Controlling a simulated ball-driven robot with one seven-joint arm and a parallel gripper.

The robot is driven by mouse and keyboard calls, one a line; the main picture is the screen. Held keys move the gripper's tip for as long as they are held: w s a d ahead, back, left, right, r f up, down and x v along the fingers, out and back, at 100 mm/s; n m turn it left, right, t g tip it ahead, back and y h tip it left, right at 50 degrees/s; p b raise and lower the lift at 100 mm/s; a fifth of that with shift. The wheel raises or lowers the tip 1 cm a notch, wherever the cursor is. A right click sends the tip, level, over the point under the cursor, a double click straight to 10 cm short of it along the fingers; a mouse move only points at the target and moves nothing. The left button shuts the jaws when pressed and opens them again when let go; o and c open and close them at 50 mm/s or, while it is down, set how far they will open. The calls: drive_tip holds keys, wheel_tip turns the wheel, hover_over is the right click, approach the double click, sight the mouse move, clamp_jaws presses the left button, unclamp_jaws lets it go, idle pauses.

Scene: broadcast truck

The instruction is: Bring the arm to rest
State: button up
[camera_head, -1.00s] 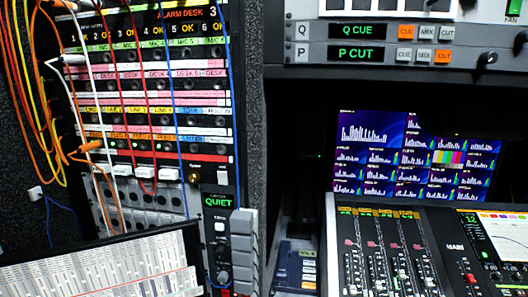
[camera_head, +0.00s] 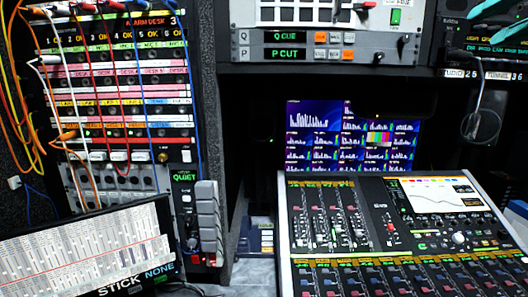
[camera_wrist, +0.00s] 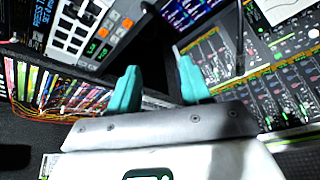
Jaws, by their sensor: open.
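My gripper (camera_wrist: 158,88) shows in the wrist view with two teal fingers set well apart. It is open, with nothing held between the fingers. Beyond the fingers lie rack panels at the upper left and a mixing desk (camera_wrist: 270,95) at the right; nothing clearly touches the fingers. In the head view, teal shapes at the top right edge look like my fingers, but they are cut off and I cannot be sure. The rest of my arm is not clearly visible there.
The mixing desk also fills the lower right of the head view (camera_head: 385,232). A monitor (camera_head: 350,138) stands behind it. A patch rack (camera_head: 120,90) with hanging cables is at the left. A tilted screen (camera_head: 85,250) is at the lower left. Button panels (camera_head: 325,45) overhang above.

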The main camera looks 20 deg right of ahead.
drive_tip(key=w+a+f+m+g+y, duration=0.1)
drive_tip(key=w+a+f+m, duration=0.3)
drive_tip(key=f, duration=0.8)
drive_tip(key=w+f+m+g+y, duration=0.15)
drive_tip(key=f+m, duration=0.35)
drive_tip(key=f, duration=0.7)
drive_tip(key=w+a+f+m+y, duration=0.1)
drive_tip(key=w+a+f+m, duration=0.3)
drive_tip(key=f, duration=0.8)
drive_tip(key=s+a+f+m+g, duration=0.1)
drive_tip(key=s+a+f+m, duration=0.1)
drive_tip(key=f, duration=0.6)
drive_tip(key=s+a+f+m+g, duration=0.2)
drive_tip(key=s+a+f+m, duration=0.1)
drive_tip(key=s+f, duration=0.4)
drive_tip(key=s+a+f+m+g, duration=0.2)
drive_tip(key=s+a+f+m, duration=0.1)
drive_tip(key=f, duration=0.7)
drive_tip(key=shift+s+f+m+g+h, duration=0.25)
drive_tip(key=shift+s+f+m+h, duration=0.15)
drive_tip(key=shift+s+m, duration=0.5)
drive_tip(key=s+f+m+g+h, duration=0.1)
drive_tip(key=s+f, duration=0.4)
drive_tip(key=s, duration=0.5)
drive_tip(key=s+a+f+m+g+h, duration=0.1)
drive_tip(key=s+f+m+g, duration=0.3)
drive_tip(key=s, duration=0.5)
wheel_tip(320, 180, down, 2)
drive_tip(key=shift+s+f, duration=0.25)
drive_tip(key=shift+s, duration=0.15)
